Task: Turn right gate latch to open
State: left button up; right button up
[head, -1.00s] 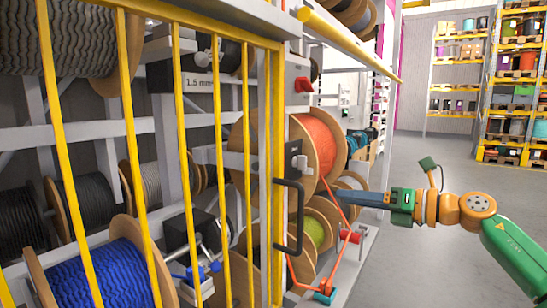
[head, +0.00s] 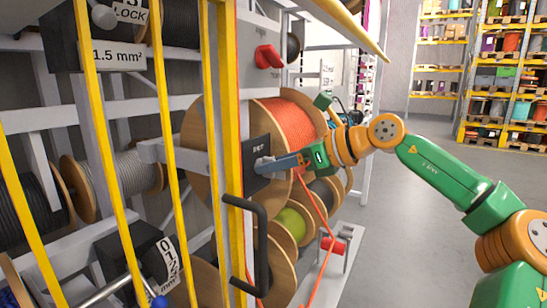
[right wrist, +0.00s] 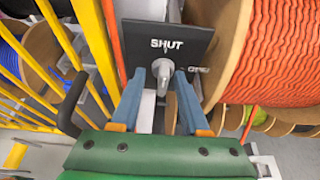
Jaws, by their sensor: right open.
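The right gate latch is a grey knob (right wrist: 162,70) on a dark plate (right wrist: 190,42) marked SHUT above it; a second mark to its right is partly hidden. In the head view the plate (head: 255,143) sits on the post beside the yellow gate (head: 231,120). My right gripper (head: 270,164) reaches in from the right and is at the latch. In the right wrist view its two blue fingers (right wrist: 158,80) are apart, one on each side of the knob. I cannot tell whether they touch it. My left gripper is not in view.
A black gate handle (head: 263,245) stands out below the latch. A red switch (head: 268,57) is above it. An orange cable reel (head: 290,120) is close behind the gripper, with an orange cable hanging down. Free grey floor (head: 400,220) lies to the right.

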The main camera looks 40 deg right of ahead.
jog(key=shift+w+d+f, duration=0.25)
jog(key=shift+s+r, duration=0.1)
grip_shut()
jog(key=shift+r, duration=0.1)
jog(key=shift+d+f+m+t+y+p, duration=0.2)
jog(key=shift+m+y+p, duration=0.9)
jog(key=shift+m, duration=1.1)
jog(key=shift+d+f+m+t+y+p, duration=0.2)
jog(key=shift+m+y+p, duration=0.5)
jog(key=shift+m+y, duration=1.1)
jog(key=shift+d+f+m+t+y+p, duration=0.25)
jog(key=shift+m+y+p, duration=0.6)
jog(key=shift+m, duration=1.75)
jog(key=shift+a+r, duration=0.15)
jog(key=shift+a, duration=0.05)
